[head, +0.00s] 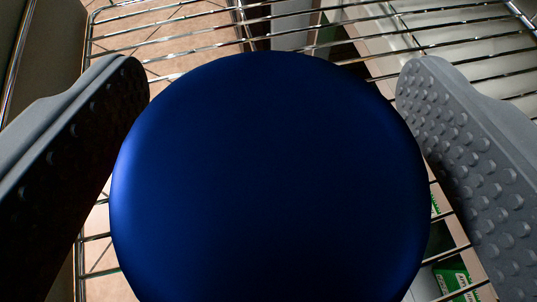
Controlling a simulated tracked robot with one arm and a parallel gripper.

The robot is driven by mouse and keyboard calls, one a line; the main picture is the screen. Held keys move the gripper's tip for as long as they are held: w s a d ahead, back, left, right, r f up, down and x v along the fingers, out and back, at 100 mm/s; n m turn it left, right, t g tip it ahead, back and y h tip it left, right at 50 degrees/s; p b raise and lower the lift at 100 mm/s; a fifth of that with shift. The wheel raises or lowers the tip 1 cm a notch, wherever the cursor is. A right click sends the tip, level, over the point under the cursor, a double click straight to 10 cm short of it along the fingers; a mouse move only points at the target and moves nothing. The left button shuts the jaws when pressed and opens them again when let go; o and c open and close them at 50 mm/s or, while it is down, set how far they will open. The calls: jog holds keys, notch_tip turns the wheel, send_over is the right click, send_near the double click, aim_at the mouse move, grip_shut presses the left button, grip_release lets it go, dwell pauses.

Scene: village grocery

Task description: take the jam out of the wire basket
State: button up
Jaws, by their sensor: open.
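A round, dark blue lid-like top (270,180), seemingly the jam jar seen from above, fills the middle of the head view. Its label and sides are hidden below the blue top. My gripper (272,100) is open, with one grey studded finger on each side of the blue top. A narrow gap shows between the right finger and the blue top; the left finger looks very close to its edge. The wire basket (180,42) shows as shiny metal bars behind and below the jar.
Tiled floor (165,55) shows through the bars at the upper left. A pale surface (460,60) lies beyond the bars at the upper right. A green and white package (455,280) shows below the bars at the lower right.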

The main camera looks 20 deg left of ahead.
jog(key=c, duration=1.5)
